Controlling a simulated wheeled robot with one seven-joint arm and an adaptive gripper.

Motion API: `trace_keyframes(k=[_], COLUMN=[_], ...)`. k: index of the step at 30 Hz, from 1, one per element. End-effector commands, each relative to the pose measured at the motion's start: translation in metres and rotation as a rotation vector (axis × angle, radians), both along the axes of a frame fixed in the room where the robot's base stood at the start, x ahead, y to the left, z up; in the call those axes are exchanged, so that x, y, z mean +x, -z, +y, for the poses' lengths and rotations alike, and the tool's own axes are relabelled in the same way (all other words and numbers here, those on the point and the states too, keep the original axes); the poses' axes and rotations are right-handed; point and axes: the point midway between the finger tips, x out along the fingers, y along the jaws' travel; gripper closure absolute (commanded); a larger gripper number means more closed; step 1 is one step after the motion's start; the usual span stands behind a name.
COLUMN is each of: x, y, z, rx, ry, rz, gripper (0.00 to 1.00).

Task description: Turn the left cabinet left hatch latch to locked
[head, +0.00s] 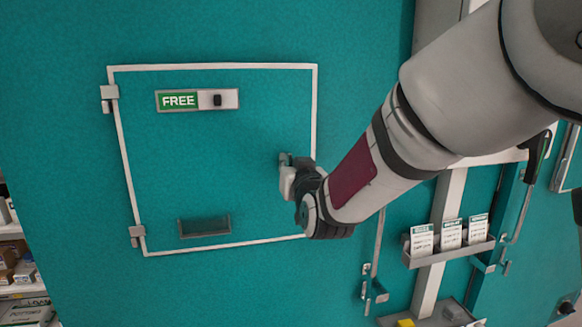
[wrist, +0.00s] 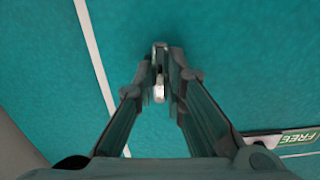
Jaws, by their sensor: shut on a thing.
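The left hatch (head: 200,150) is a teal panel with a white outline, closed and flush with the teal cabinet front (head: 360,60). A sign on it (head: 178,100) reads FREE in white on green, and it also shows in the wrist view (wrist: 298,138). My gripper (head: 288,176) is at the hatch's right edge. In the wrist view my gripper (wrist: 160,75) is shut on the small metallic latch (wrist: 159,90). The fingers hide most of the latch, so its turn angle is hard to tell.
Two hinges (head: 110,92) (head: 137,232) sit on the hatch's left side, and a dark recess (head: 205,226) is low on it. A rack with cards (head: 450,248) and a vertical handle (head: 376,270) are at right. Shelves with boxes (head: 22,270) stand at lower left.

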Motion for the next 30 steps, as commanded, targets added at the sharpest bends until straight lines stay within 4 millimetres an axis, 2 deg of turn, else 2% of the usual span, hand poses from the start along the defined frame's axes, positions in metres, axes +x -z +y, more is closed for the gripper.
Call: trace_keyframes(k=[8,30], x=[0.0026,0.0035], y=[0.0009,0.0039], z=[-0.0011,-0.0028], rx=[0.194,0.871], ry=[-0.001,-0.002], rz=[0.053,0.245], gripper=[1.00,1.00])
